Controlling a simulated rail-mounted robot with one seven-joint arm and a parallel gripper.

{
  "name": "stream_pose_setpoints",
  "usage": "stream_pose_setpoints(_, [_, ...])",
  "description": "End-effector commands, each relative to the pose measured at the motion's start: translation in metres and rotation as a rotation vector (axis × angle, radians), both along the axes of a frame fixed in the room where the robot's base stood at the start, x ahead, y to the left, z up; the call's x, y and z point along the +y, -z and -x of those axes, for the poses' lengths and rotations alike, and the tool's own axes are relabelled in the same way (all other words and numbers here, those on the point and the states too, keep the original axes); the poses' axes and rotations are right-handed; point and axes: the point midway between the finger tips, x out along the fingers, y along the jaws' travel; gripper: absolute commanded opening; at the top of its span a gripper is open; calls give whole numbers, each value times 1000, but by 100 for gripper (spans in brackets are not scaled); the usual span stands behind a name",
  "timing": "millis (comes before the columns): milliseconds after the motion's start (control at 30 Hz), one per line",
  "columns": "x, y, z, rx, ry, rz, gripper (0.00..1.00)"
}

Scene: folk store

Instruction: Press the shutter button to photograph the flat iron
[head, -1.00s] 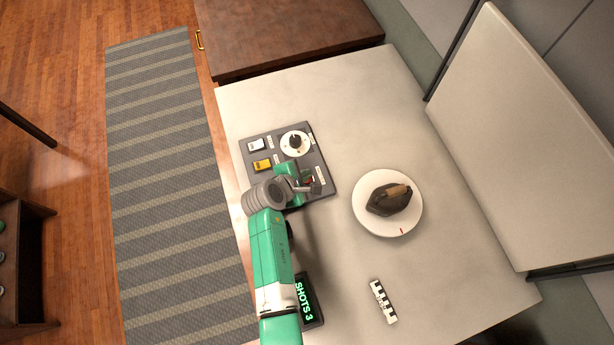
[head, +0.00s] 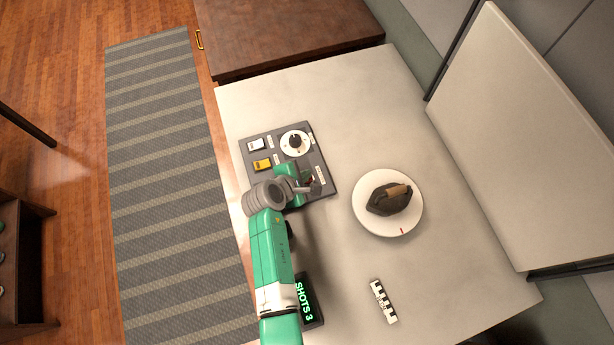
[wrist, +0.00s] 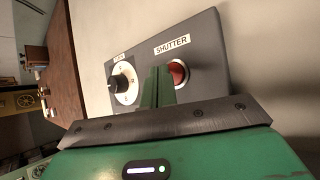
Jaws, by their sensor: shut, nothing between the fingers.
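The grey control panel (head: 325,187) lies on the pale table. Its red shutter button (wrist: 178,72), under a "SHUTTER" label (wrist: 172,45), shows in the wrist view. My gripper (head: 314,188) is shut and empty over the panel's near right part. In the wrist view its green fingers (wrist: 158,86) are just left of the red button and overlap its edge; I cannot tell whether they touch it. The dark flat iron (head: 382,203) with a brown handle sits on a round white turntable (head: 372,228), right of the panel.
The panel also bears a round dial (head: 295,143), a white switch (head: 256,145) and a yellow switch (head: 262,165). A display (head: 307,300) reads "SHOTS 3". A black-and-white scale bar (head: 384,301) lies near the front. A pale upright board (head: 530,140) stands at right.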

Motion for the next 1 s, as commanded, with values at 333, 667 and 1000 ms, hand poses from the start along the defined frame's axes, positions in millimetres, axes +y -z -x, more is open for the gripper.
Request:
stream_pose_setpoints(333, [0, 3, 0, 0, 0, 0, 0])
stream_pose_setpoints(667, [0, 7, 0, 0, 1, -1, 0])
stream_pose_setpoints(1000, [0, 11, 0, 0, 1, -1, 0])
